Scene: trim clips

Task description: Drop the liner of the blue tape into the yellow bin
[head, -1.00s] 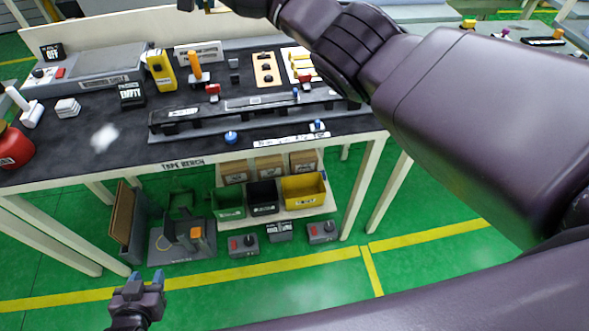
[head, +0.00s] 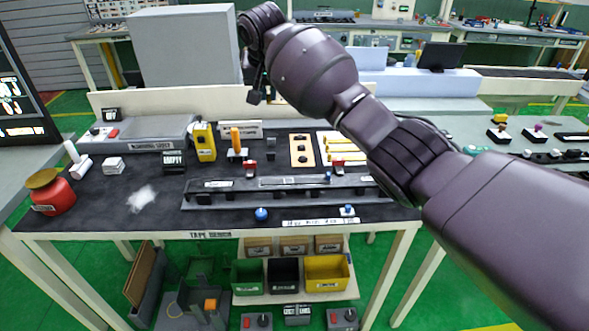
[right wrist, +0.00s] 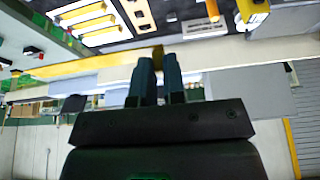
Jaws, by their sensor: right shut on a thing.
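My right gripper (head: 256,92) is high above the back of the tape bench. In the right wrist view its two blue-grey fingers (right wrist: 158,70) are shut on a thin yellow-tan strip (right wrist: 110,59), which looks like the liner and reaches out to the left. In the head view the strip is mostly hidden behind my arm. The yellow bin (head: 327,282) stands on the shelf under the bench, at the right end of a row of bins. Blue pieces (head: 261,214) sit along the dark trim part (head: 285,198); I cannot tell which is the tape. My left gripper is out of view.
A green bin (head: 248,285) and a black bin (head: 283,288) stand left of the yellow one, below the bench top (head: 130,222). A red canister (head: 52,194) and a yellow device (head: 204,142) stand on the bench. Green floor is open in front.

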